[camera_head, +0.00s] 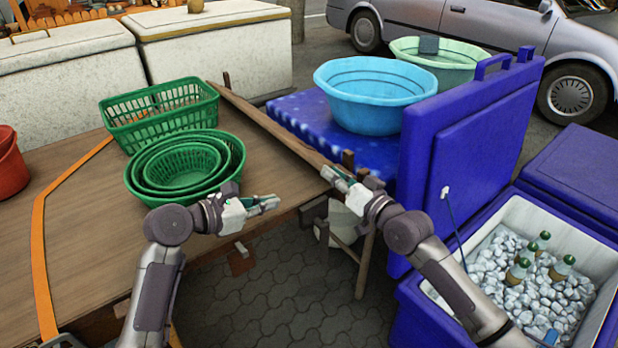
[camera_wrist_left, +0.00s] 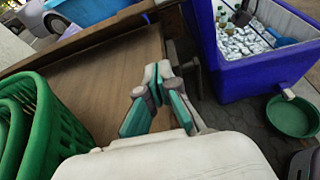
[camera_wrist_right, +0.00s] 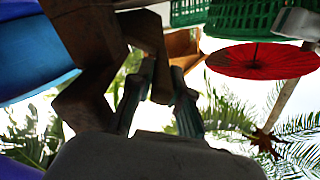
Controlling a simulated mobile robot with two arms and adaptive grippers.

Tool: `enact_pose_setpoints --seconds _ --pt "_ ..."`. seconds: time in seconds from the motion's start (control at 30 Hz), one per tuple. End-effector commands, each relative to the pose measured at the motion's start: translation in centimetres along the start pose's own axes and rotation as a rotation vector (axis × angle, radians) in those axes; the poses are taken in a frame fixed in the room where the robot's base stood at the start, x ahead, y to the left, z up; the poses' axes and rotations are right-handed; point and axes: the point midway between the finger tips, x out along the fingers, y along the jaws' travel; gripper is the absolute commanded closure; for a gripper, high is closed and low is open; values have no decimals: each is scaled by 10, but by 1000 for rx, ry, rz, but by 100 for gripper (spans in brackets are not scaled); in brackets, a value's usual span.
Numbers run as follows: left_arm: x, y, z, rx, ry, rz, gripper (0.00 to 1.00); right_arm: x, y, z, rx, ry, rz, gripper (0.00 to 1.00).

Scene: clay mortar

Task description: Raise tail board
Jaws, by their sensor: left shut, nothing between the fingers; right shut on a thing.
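The long wooden board (camera_head: 280,132) stands along the right edge of the wooden table (camera_head: 75,180); I take it for the tail board. It looks upright on edge, above the table top. My right gripper (camera_head: 338,178) is at its near end, shut on wood there. In the right wrist view the fingers (camera_wrist_right: 162,80) close around a dark wooden piece (camera_wrist_right: 95,45); the exact grip is shadowed. My left gripper (camera_head: 268,203) is shut and empty over the table's near right edge, apart from the board. Its closed fingers (camera_wrist_left: 158,92) also show in the left wrist view.
Nested green baskets (camera_head: 185,165) stand left of the board. A blue basin (camera_head: 375,95) sits beyond it on a blue surface. An open blue cooler (camera_head: 590,240) with ice and bottles is at right, its raised lid (camera_head: 470,150) close to my right arm.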

Motion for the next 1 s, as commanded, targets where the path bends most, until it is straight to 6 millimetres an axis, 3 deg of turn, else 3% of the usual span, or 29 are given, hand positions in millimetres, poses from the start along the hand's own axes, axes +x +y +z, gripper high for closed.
enact_pose_setpoints --seconds 0.27,0.7,1.0 --pt "9 7 8 -28 23 -49 100 0 2 -4 -7 8 3 100" --pt "98 2 6 -26 23 -48 100 0 2 -4 -6 6 3 100" --pt "107 4 40 -23 22 -45 100 0 2 -3 -5 5 3 100"
